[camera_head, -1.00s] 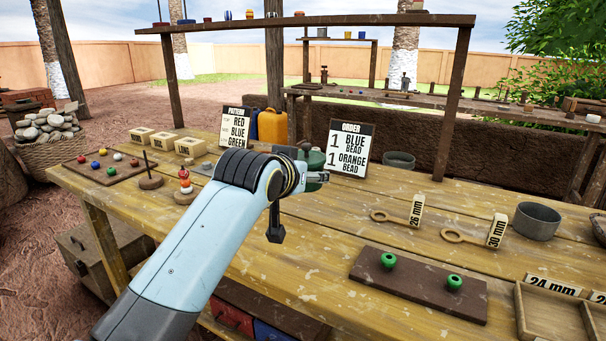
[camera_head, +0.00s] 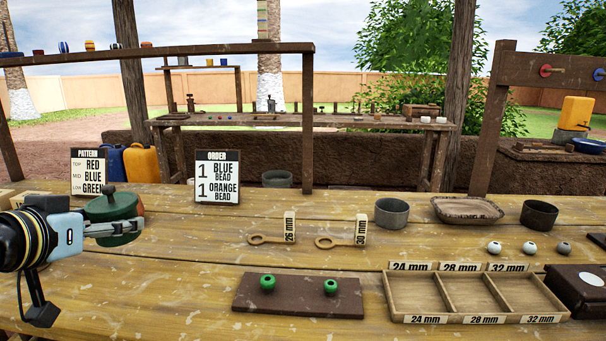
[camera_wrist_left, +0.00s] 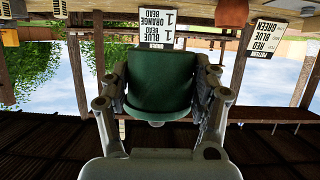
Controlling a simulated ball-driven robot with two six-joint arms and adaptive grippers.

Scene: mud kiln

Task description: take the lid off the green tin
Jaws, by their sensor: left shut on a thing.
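The green tin (camera_head: 120,239) is at the left of the wooden table in the head view, with its round dark green lid (camera_head: 108,208) on top. A small dark knob stands up from the lid. My left gripper (camera_head: 117,228) is shut on the tin's side, below the lid. In the upside-down left wrist view, the green tin (camera_wrist_left: 158,80) sits between the two fingers (camera_wrist_left: 160,95). I cannot tell whether the tin's base touches the table. My right gripper is not in view.
The pattern sign (camera_head: 88,171) and order sign (camera_head: 217,178) stand behind. A brown board (camera_head: 298,296) with two green beads, two ring gauges (camera_head: 270,240) and a sorting tray (camera_head: 475,293) lie to the right. The table between tin and gauges is mostly clear.

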